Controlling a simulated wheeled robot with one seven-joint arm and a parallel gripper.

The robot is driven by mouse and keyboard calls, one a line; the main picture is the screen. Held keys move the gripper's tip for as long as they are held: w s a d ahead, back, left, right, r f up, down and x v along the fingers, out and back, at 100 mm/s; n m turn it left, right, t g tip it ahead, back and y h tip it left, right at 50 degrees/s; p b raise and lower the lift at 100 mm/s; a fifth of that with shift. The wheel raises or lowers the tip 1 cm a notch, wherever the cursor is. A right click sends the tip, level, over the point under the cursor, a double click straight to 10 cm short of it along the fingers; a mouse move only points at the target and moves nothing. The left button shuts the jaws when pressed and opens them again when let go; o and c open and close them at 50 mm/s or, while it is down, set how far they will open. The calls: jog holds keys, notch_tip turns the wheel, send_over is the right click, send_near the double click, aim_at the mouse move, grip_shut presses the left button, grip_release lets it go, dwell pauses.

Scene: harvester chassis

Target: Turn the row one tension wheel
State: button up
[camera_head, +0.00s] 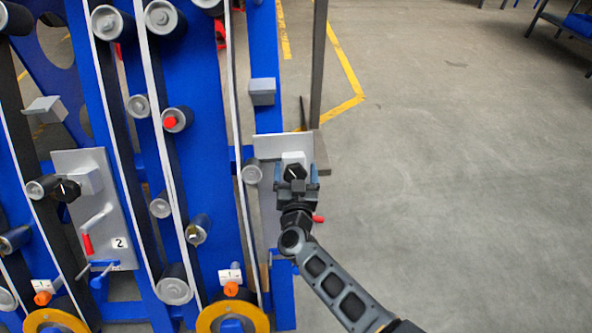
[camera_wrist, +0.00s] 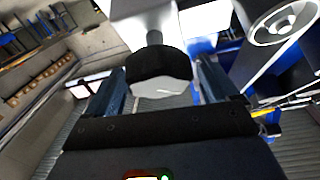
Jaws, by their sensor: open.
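A black knob-like wheel (camera_head: 295,172) sits on the front of a light grey block on the right-hand plate (camera_head: 270,146) of the blue chassis. It also shows in the wrist view as a dark round knob (camera_wrist: 158,66) with a pale end face bearing a white mark. My gripper (camera_head: 297,187) is open, with one finger on each side of the knob. In the wrist view gaps show beside the knob; whether a finger touches it cannot be told. My gripper hides the plate's lower part and any row number on it.
A plate marked 2 (camera_head: 117,243) with a similar black knob (camera_head: 67,191) stands at the left. A red handle end (camera_head: 318,219) sticks out beside my gripper. A grey post (camera_head: 318,70) rises behind the plate. The floor (camera_head: 450,200) at the right is clear.

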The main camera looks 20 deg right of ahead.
jog(key=shift+w+d, duration=0.2)
jog(key=shift+w, duration=0.3)
jog(key=c, duration=1)
jog(key=shift+o, duration=0.2)
jog(key=shift+m, duration=0.3)
jog(key=shift+m+g+h+p, duration=0.45)
jog(key=shift+m+h, duration=0.15)
jog(key=shift+m, duration=0.6)
jog(key=m+g+h, duration=0.1)
jog(key=m, duration=0.1)
jog(key=m+p, duration=0.1)
jog(key=m, duration=0.1)
jog(key=shift+s+d+g+h, duration=0.15)
jog(key=shift+g+h, duration=0.2)
jog(key=shift+h, duration=0.05)
jog(key=m+g, duration=0.1)
jog(key=m, duration=0.1)
jog(key=m+g+p, duration=0.1)
jog(key=m, duration=0.1)
jog(key=m+g+h, duration=0.1)
jog(key=m, duration=0.1)
jog(key=shift+s+d+f+m+p, duration=0.2)
jog(key=shift+d+f+m+p, duration=0.05)
jog(key=shift+f+m+p, duration=0.1)
